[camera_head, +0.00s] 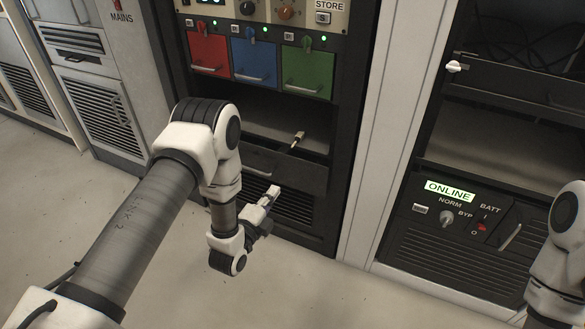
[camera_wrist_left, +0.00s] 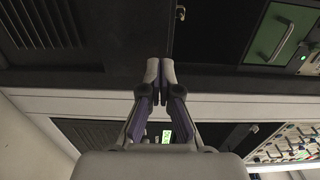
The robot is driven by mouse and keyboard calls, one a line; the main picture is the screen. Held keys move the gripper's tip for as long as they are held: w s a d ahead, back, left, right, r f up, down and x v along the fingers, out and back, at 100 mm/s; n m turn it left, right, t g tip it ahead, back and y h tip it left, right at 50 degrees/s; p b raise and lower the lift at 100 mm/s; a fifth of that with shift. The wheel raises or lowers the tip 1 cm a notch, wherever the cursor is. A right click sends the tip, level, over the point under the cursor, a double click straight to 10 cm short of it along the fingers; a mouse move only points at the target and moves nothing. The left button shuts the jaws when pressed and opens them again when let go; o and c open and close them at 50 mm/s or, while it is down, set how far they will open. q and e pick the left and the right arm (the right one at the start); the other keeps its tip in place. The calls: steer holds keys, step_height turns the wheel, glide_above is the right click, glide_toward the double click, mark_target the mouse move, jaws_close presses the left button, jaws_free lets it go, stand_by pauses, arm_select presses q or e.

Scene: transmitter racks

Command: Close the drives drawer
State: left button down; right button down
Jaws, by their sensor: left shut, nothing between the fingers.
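In the head view a dark drawer front (camera_head: 285,169) with a thin handle sits below the red, blue and green fronts in the centre rack. The drawer looks pulled out, as its inside shows behind the front. A small pale metal-tipped piece (camera_head: 298,139) stands there. No label tells me it is the drives drawer. My left gripper (camera_head: 272,193) is shut and empty, just below and in front of the drawer front. The left wrist view shows its fingertips (camera_wrist_left: 160,70) together before the dark rack. My right arm shows at the right edge; its gripper is out of the picture.
The red (camera_head: 208,53), blue (camera_head: 254,61) and green (camera_head: 307,72) fronts look shut. A vented panel (camera_head: 290,209) lies below the drawer. The right rack has an open bay and an ONLINE panel (camera_head: 450,191). The floor (camera_head: 330,295) in front is clear.

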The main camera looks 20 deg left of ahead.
mark_target(294, 160)
arm_select(q)
steer(key=w+b, duration=0.1)
steer(key=w, duration=0.2)
steer(key=w+b, duration=0.1)
steer(key=w, duration=0.3)
steer(key=w+d+b, duration=0.1)
steer(key=w+b, duration=0.1)
steer(key=w, duration=0.1)
steer(key=shift+w+f, duration=0.15)
steer(key=shift+w, duration=0.55)
steer(key=w+b, duration=0.1)
steer(key=w, duration=0.3)
steer(key=shift+d, duration=0.15)
steer(key=shift+w+r, duration=0.15)
steer(key=shift+r, duration=0.25)
